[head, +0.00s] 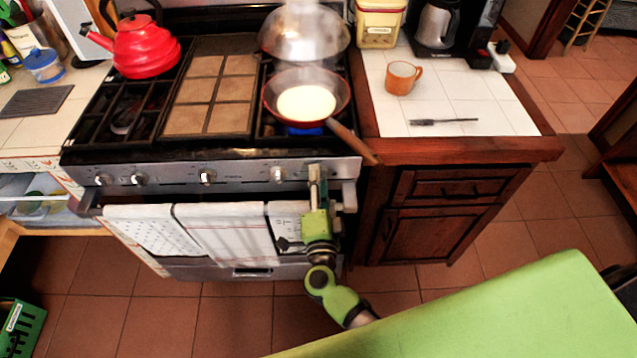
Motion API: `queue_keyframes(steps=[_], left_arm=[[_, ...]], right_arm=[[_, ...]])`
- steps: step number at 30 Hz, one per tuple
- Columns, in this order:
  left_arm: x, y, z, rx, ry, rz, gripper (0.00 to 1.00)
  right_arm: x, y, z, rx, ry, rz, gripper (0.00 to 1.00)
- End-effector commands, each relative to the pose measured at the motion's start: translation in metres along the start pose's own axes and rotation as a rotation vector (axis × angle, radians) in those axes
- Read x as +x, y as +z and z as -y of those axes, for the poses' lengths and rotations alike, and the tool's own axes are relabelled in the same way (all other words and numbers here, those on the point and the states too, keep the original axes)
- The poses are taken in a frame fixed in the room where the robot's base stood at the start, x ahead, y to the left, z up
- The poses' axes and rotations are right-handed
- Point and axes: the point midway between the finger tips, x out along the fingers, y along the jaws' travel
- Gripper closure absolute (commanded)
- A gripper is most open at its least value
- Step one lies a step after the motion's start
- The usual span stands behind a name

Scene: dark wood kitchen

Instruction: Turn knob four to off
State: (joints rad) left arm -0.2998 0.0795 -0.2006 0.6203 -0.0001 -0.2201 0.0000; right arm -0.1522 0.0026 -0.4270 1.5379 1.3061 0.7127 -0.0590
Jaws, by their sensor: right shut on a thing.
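The stove's front panel (240,180) carries a row of knobs. Two knobs sit at the left, one white knob (207,178) is near the middle, and another knob (278,174) is right of it. My right gripper (315,175) is at the right end of the panel, shut on the rightmost knob, which its fingers mostly hide. A blue flame (305,131) burns under the frying pan (270,100) on the right front burner. I cannot read the knob markings. My left gripper is not in view.
The pan's wooden handle (355,144) sticks out over the counter edge, above and right of my gripper. Towels (225,235) hang on the oven rail below.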

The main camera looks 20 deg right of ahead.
Motion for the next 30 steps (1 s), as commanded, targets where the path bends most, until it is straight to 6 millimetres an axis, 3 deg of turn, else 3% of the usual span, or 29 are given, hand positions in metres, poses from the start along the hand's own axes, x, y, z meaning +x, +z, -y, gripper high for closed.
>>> queue_keyframes(steps=[15, 30], left_arm=[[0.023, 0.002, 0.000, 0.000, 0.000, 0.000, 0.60], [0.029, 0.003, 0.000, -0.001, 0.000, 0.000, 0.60]], right_arm=[[-0.001, 0.000, -0.004, 0.436, 0.004, -0.002, 0.90], [-0.001, 0.000, -0.003, 0.598, 0.005, -0.002, 0.90]])
